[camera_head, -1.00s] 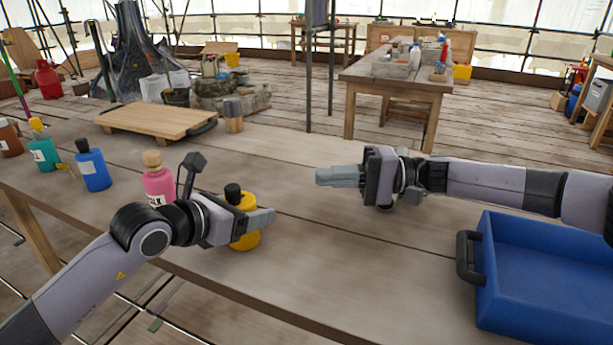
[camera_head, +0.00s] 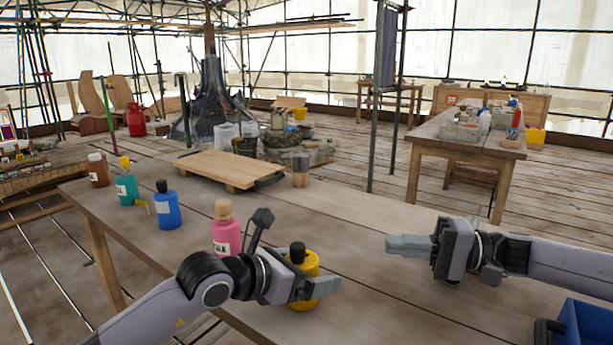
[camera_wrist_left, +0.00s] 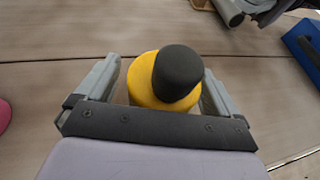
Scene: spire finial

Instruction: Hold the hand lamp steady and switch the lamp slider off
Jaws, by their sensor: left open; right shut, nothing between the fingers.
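I cannot pick out a hand lamp or a lamp slider with certainty in either view. My left gripper (camera_head: 318,288) is open at a yellow bottle with a black cap (camera_head: 304,263) near the front edge of the table. In the left wrist view the yellow bottle (camera_wrist_left: 148,88) stands between the two spread fingers (camera_wrist_left: 160,85), with gaps visible at the sides. Its lower part is hidden. My right gripper (camera_head: 392,244) is shut and empty above the table, to the right of the bottle.
Pink (camera_head: 226,235), blue (camera_head: 167,208), teal (camera_head: 127,188) and brown (camera_head: 98,172) bottles stand along the table's left side. A wooden board (camera_head: 228,168) and a grey-topped cylinder (camera_head: 300,173) are further back. A blue tray (camera_head: 590,325) is at lower right. The table's middle is bare.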

